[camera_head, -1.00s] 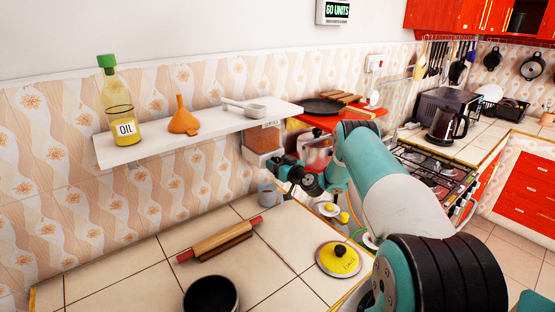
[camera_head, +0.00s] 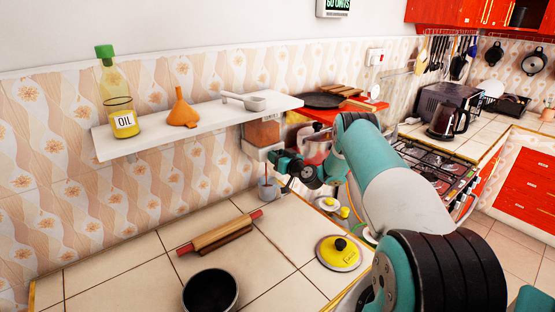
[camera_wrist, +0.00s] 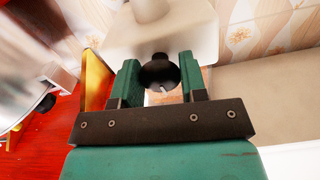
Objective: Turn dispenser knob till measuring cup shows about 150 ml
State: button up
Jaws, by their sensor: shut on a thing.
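The dispenser (camera_head: 263,133) hangs under the shelf, with reddish-brown contents behind its clear front. In the wrist view its pale body (camera_wrist: 160,38) fills the top. Its black knob (camera_wrist: 158,71) sits between the two fingers of my gripper (camera_wrist: 160,84), which is shut on it. In the head view my gripper (camera_head: 279,158) is at the dispenser's lower front. The measuring cup (camera_head: 268,190) stands on the counter below. A thin reddish-brown stream runs down from the dispenser into the cup. The cup's scale and level are too small to read.
The shelf (camera_head: 200,123) carries an oil bottle (camera_head: 118,105), an orange funnel (camera_head: 182,110) and a small pan. The counter holds a rolling pin (camera_head: 220,232), a dark bowl (camera_head: 211,290) and a yellow lid (camera_head: 338,252). A red table with a pan stands behind my arm.

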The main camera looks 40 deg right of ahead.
jog(key=m+b, duration=0.1)
jog(key=b, duration=0.1)
jog(key=m+b, duration=0.2)
jog(key=b, duration=0.1)
jog(key=shift+f+m, duration=0.25)
jog(key=shift+m, duration=0.05)
jog(key=shift+r+m+b, duration=0.2)
jog(key=shift+m+b, duration=1.05)
jog(key=shift+m, duration=0.05)
jog(key=o, duration=0.9)
jog(key=shift+s, duration=0.1)
jog(key=shift+s+a+b, duration=0.2)
jog(key=shift+s+b, duration=1.4)
jog(key=shift+s, duration=1.25)
jog(key=shift+s+a+b, duration=0.15)
jog(key=shift+s+b, duration=1.5)
jog(key=shift+s, duration=1.25)
jog(key=shift+s+a+b, duration=0.2)
jog(key=shift+s+b, duration=1.4)
jog(key=shift+s, duration=1.25)
jog(key=shift+a+r, duration=0.1)
